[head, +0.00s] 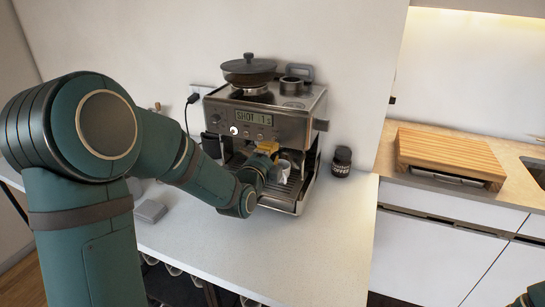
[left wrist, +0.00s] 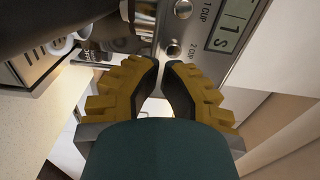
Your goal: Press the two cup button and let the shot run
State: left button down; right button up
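The espresso machine (head: 262,115) stands on the white counter against the wall. Its lit display (head: 254,117) reads SHOT with a 1, and the left wrist view shows the display (left wrist: 232,22) with "1s". The two cup button (left wrist: 173,48), labelled "2 CUP", is a round metal button just beyond my left fingertips. My left gripper (left wrist: 163,64) has its yellow fingers nearly together, with nothing between them; it also shows in front of the machine (head: 268,149). I cannot tell whether it touches the button. A light cup (head: 284,169) stands under the spout, partly hidden by my gripper.
A dark jar (head: 342,161) stands just right of the machine. A lidded dark pan (head: 249,70) and a metal cup sit on top of it. A wooden board (head: 448,153) lies on the right worktop. The counter's front (head: 290,260) is clear.

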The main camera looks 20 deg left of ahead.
pick_arm(q)
jog(key=s, duration=1)
jog(key=shift+d, duration=0.25)
jog(key=shift+s, duration=0.1)
